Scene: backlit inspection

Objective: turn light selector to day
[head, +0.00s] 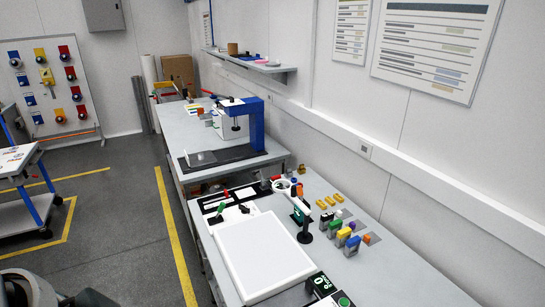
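A white light panel (262,258) lies on the near workbench. At its lower right corner is a dark unit (319,283) with a small light marking or display. Beside it, a round green knob or button (343,301) is cut by the bottom edge. I cannot tell which control is the light selector, and no setting labels are readable. Grey and black parts of my own arm show at the bottom left corner. Neither gripper's fingers are in view.
A magnifier on a stand (304,228) stands right of the panel. Several coloured blocks (348,240) and yellow pieces (328,201) lie on the bench. A blue press (252,120) stands on the far bench.

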